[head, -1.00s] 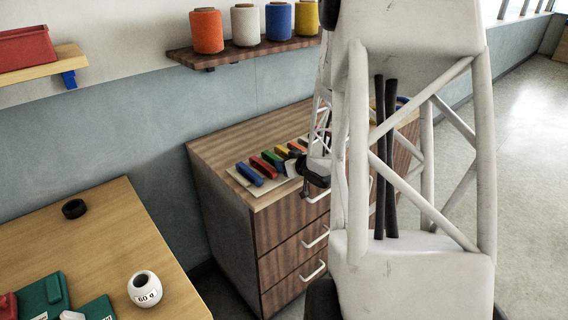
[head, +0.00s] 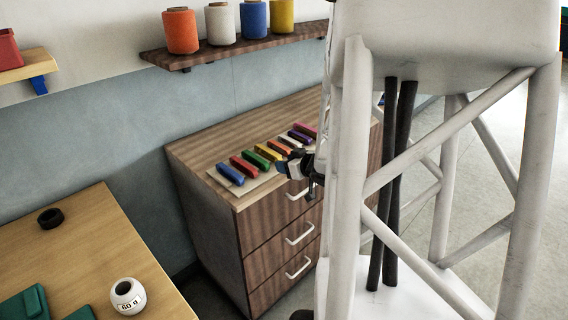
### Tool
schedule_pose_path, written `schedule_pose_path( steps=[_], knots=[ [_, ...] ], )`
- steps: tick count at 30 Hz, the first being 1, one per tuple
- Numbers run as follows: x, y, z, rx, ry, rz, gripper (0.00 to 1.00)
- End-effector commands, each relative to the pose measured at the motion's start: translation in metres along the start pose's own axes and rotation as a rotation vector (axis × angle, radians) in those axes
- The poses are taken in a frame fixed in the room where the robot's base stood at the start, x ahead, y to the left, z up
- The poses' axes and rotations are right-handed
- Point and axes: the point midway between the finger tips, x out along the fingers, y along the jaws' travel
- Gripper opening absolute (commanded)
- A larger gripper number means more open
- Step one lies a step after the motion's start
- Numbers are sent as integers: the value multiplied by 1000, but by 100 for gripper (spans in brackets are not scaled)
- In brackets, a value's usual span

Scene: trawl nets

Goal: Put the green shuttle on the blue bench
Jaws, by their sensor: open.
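The green shuttle seems to be the green bar (head: 254,159) in a row of coloured bars on a pale mat (head: 218,179) on top of the wooden drawer cabinet. It lies between a red bar (head: 243,166) and a yellow bar (head: 267,152). My gripper (head: 297,172) is open at the cabinet's front edge, to the right of the green bar and apart from it. It is small and dark, and partly hides the ends of the bars behind it. I cannot make out a blue bench in this view.
A wooden table (head: 84,240) at the lower left bears a black ring (head: 50,217), a white 60 g weight (head: 127,296) and dark green items (head: 24,304). A wall shelf (head: 196,53) with thread spools hangs above the cabinet (head: 214,228). My arm covers the right side.

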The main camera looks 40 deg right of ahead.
Motion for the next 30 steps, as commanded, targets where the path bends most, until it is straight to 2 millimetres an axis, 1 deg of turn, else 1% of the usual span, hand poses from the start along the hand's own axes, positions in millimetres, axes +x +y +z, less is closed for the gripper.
schedule_pose_path(
  steps=[14, 15, 16, 24, 28, 30],
  knots=[
    [0, 0, 0, 0, 0, 0, 46],
    [0, 0, 0, 0, 0, 0, 48],
    [0, 0, 0, 0, 0, 0, 51],
    [0, 0, 0, -1, -1, 1, 51],
    [2, 4, -2, -12, -5, 21, 51],
    [4, 10, -3, -23, -11, 48, 51]
  ],
)
